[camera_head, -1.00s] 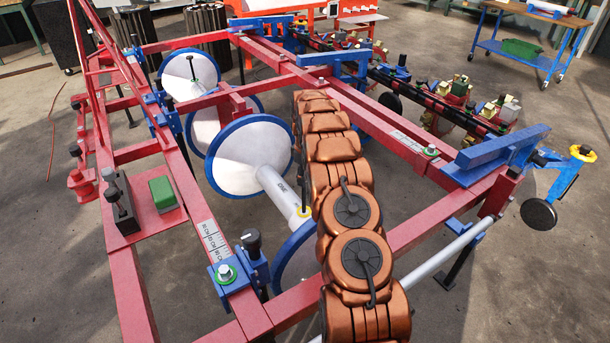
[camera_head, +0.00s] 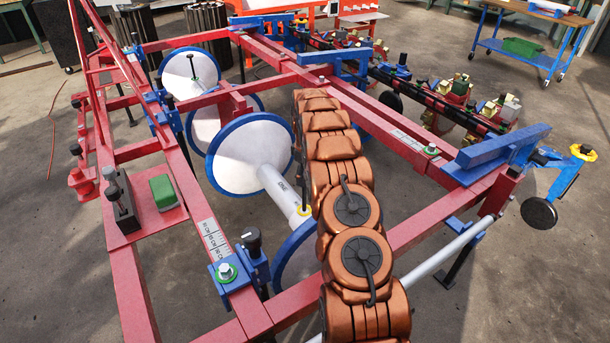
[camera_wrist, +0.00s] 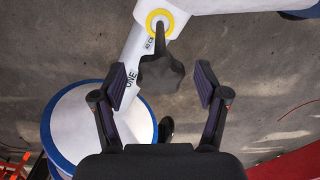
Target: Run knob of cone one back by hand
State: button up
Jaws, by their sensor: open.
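The cone one shaft (camera_head: 280,190) is a white tube marked ONE, with white discs rimmed in blue. A yellow ring (camera_head: 304,211) sits on it, with a thin dark stem rising beside my copper arm. In the wrist view, the shaft (camera_wrist: 139,62) runs at a slant and its yellow ring (camera_wrist: 159,22) is at the top. A dark knob (camera_wrist: 161,74) on a stem from the ring lies between my fingertips. My gripper (camera_wrist: 162,88) is open, with a visible gap on both sides of the knob. My arm hides my gripper in the head view.
A red frame (camera_head: 180,190) surrounds the cones. A blue-rimmed disc (camera_head: 250,155) is near the shaft's far end. Other clamps with black knobs (camera_head: 251,238) line the left beam. A blue cart (camera_head: 520,45) stands at the back right.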

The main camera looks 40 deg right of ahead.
jog(key=shift+r, duration=0.1)
notch_tip(320, 180, up, 12)
dwell(0.5)
notch_tip(320, 180, up, 7)
jog(key=shift+r, duration=0.15)
dwell(0.8)
jog(key=shift+a, duration=0.1)
dwell(0.7)
